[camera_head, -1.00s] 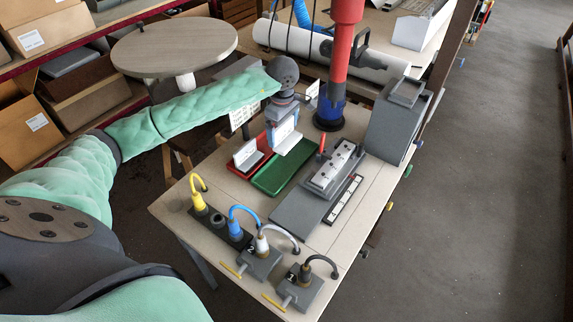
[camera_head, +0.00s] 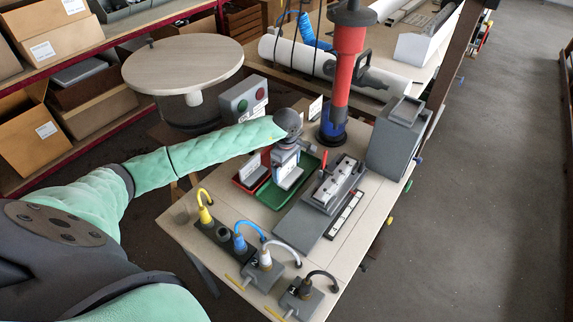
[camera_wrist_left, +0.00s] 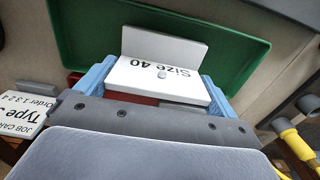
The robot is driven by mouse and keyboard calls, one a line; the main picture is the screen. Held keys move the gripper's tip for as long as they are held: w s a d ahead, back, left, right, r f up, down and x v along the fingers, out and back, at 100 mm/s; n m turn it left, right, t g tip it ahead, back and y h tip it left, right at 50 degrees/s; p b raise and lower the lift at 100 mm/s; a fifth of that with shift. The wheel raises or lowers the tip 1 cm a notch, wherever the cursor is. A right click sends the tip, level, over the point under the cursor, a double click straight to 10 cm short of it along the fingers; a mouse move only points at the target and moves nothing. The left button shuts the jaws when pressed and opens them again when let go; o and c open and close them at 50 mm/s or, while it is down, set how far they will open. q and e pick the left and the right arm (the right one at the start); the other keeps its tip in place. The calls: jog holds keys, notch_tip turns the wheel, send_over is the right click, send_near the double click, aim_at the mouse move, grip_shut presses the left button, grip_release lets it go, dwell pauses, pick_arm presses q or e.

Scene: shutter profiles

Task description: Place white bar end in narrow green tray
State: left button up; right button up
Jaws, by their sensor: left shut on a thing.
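The white bar end (camera_head: 288,178) is an L-shaped piece, and in the left wrist view (camera_wrist_left: 165,78) it reads "Size 40". My left gripper (camera_head: 286,161) is shut on it, with a blue finger at each side in the left wrist view (camera_wrist_left: 157,88). The gripper points down over the narrow green tray (camera_head: 270,199), which shows behind the bar end in the left wrist view (camera_wrist_left: 232,48). The bar end is low over or in the tray; I cannot tell if it touches the floor. My right gripper is not in view.
A red tray (camera_head: 238,184) with another pale piece (camera_head: 253,168) lies left of the green tray. A grey fixture (camera_head: 333,187) stands to the right. A red and blue post (camera_head: 345,75) rises behind. Yellow, blue and white cabled plugs line the front left.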

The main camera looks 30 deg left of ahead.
pick_arm(q)
jog(key=shift+f, duration=0.1)
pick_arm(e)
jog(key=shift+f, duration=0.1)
pick_arm(q)
jog(key=shift+f, duration=0.1)
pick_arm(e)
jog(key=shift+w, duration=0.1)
pick_arm(q)
jog(key=o, duration=0.7)
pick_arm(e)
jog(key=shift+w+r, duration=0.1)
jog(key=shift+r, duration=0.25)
